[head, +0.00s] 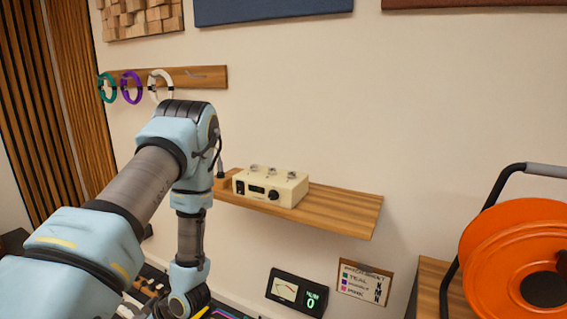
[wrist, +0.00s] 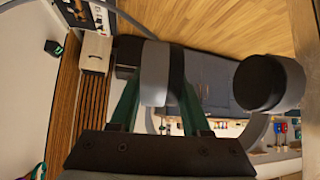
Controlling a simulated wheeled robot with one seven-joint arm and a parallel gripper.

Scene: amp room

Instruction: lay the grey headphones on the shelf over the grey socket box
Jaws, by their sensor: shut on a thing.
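The grey headphones show close up in the wrist view, with a light grey band (wrist: 155,72) and a dark round ear pad (wrist: 268,83) to the right. My gripper (wrist: 157,88) has its two green fingers shut on the band. In the head view my arm reaches down to the bottom edge, and the fingers and headphones are not clearly seen there. A wooden shelf (head: 340,208) is fixed to the wall, above and right of my wrist. No grey socket box can be clearly made out.
A cream box with knobs (head: 270,187) stands on the shelf; the shelf's right part is bare. A wall rack (head: 210,76) holds teal, purple and white rings. Below the shelf are a meter (head: 297,291) and a small sign (head: 364,283). An orange reel (head: 515,255) stands at right.

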